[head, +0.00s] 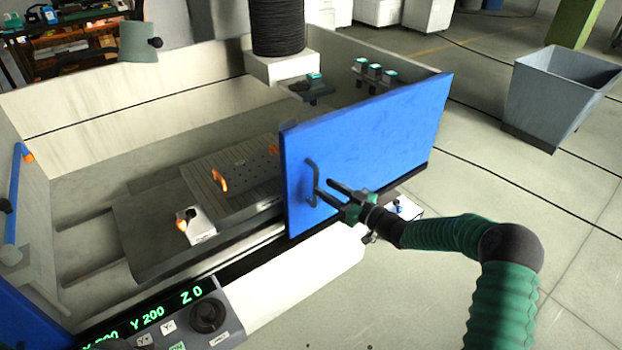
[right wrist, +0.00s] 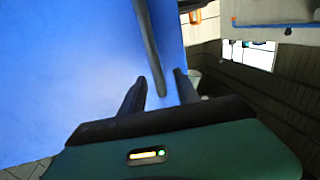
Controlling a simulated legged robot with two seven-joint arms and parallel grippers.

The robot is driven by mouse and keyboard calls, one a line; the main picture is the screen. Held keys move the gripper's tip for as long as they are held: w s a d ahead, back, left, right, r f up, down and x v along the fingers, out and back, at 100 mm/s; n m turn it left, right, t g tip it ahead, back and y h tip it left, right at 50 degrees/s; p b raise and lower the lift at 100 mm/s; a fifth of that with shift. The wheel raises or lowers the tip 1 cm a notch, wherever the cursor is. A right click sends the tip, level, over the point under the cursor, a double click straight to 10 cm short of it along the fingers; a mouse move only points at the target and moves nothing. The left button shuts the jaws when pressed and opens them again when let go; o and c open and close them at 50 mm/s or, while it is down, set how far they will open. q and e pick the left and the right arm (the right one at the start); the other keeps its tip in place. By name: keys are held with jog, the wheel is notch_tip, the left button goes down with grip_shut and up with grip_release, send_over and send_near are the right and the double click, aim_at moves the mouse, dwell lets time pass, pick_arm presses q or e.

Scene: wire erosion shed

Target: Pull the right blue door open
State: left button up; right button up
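The right blue door (head: 385,140) is a flat upright panel along the front of the machine in the head view. Its dark bar handle (head: 312,180) is near the panel's left edge. My right gripper (head: 325,188) is at the handle, its two dark fingers spread. In the right wrist view the door (right wrist: 70,80) fills the left side, and the handle (right wrist: 150,45) runs down between the open fingers (right wrist: 160,90). The fingers are not closed on the bar; contact cannot be told. My left gripper is not in view.
Part of another blue door (head: 28,322) shows at the lower left. The control panel (head: 207,315) with green readouts is in front. The open machine tub holds a slotted plate (head: 215,185) with orange clamps.

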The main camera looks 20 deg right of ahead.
aim_at(317, 181)
jog(key=x, duration=0.6)
jog(key=shift+d, duration=0.1)
jog(key=c, duration=0.4)
jog(key=shift+d+f, duration=0.1)
jog(key=shift+d, duration=0.3)
grip_shut()
jog(key=shift+s+a, duration=0.1)
jog(key=shift+a, duration=0.05)
